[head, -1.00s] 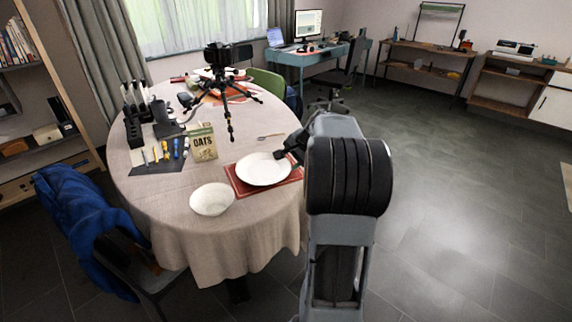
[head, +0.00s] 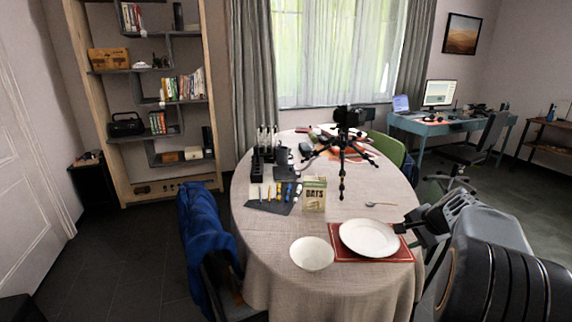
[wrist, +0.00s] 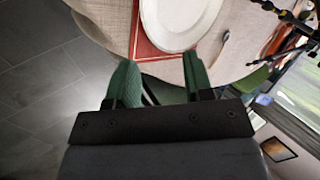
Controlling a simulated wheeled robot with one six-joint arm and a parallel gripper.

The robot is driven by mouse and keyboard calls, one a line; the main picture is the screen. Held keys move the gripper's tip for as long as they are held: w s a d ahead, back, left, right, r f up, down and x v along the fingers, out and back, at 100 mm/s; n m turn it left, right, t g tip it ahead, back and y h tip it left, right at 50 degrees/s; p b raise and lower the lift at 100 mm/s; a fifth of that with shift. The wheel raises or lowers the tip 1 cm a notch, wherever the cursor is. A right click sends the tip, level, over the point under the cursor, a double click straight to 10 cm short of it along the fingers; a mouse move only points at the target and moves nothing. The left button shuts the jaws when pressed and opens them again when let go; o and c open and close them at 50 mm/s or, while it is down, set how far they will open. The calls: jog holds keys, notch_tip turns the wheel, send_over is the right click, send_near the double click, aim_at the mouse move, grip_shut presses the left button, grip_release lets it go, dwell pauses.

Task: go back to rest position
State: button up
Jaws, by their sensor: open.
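My gripper (wrist: 158,80) is open and empty in the wrist view, its two green fingers apart at the edge of the table. In the head view my gripper (head: 403,227) is at the right edge of the white plate (head: 369,238), with my arm coming in from the lower right. I cannot tell whether it touches the plate. The plate lies on a red placemat (head: 400,254) on the round table (head: 262,236). The plate also shows ahead of the fingers in the wrist view (wrist: 172,22).
A chair with a blue jacket (head: 205,238) is at the left. Dark floor (head: 130,255) is clear further left.

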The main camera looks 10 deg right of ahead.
jog(key=s+a+f+n+g, duration=0.2)
jog(key=s+f, duration=0.1)
jog(key=s, duration=0.1)
jog(key=s+a+r+n+p, duration=0.4)
jog(key=a+r+p, duration=0.1)
jog(key=a, duration=0.3)
jog(key=s+a+r+n+h+p, duration=0.1)
jog(key=s+a+r+n+p, duration=0.3)
jog(key=a+r+p, duration=0.2)
jog(key=s+a+r+n+g+p, duration=0.1)
jog(key=s+a+r+n+p, duration=0.4)
jog(key=a, duration=0.6)
jog(key=shift+r+h, duration=0.15)
jog(key=shift+h, duration=0.15)
